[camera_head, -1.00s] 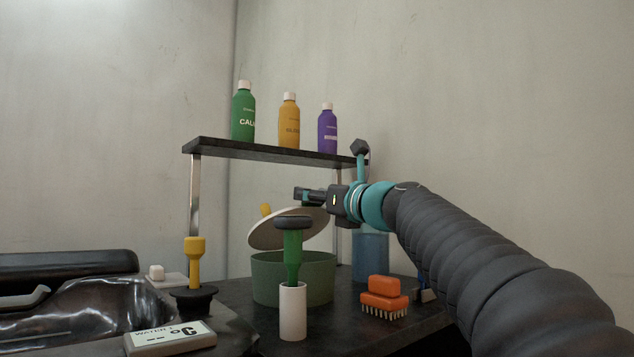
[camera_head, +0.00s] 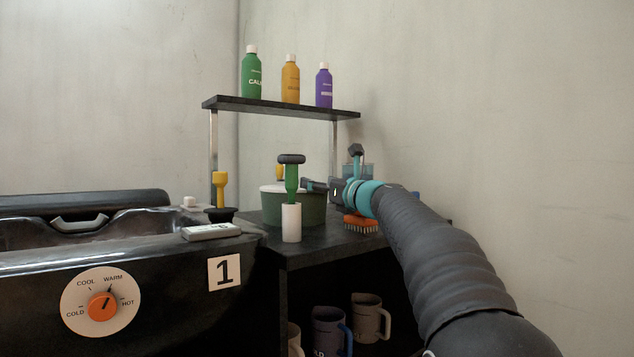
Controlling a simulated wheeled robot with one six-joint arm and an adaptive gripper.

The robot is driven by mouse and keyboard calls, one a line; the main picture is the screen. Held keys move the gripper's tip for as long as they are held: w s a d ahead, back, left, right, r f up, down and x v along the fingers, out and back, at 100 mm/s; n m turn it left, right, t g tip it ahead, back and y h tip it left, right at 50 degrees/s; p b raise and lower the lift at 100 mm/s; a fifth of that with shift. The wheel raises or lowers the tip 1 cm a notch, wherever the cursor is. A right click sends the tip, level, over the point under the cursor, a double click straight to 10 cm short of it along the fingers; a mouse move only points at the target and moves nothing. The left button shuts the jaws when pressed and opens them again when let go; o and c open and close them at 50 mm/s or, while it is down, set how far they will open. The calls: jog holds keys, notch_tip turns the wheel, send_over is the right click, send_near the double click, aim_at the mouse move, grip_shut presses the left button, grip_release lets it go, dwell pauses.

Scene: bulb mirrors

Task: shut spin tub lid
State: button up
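The spin tub (camera_head: 312,212) is a round green tub standing on the dark counter. Its pale lid (camera_head: 268,188) lies level across the tub's top, its yellow knob (camera_head: 279,172) standing up behind the green-handled brush. Whether the lid is fully seated cannot be told, since the brush and my gripper hide part of the rim. My gripper (camera_head: 308,185) is at the right side of the lid, level with the tub's rim, its fingers pointing left. The fingers are small and partly behind the brush, so their opening cannot be made out.
A green-handled brush (camera_head: 292,180) stands in a white holder (camera_head: 291,224) before the tub. An orange brush (camera_head: 361,223) lies under my wrist. A shelf (camera_head: 280,107) with bottles stands above. A black basin with a dial (camera_head: 101,302) is at left; mugs (camera_head: 331,330) sit below.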

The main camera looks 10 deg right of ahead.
jog(key=shift+a, duration=0.1)
jog(key=v, duration=1.2)
dwell(0.4)
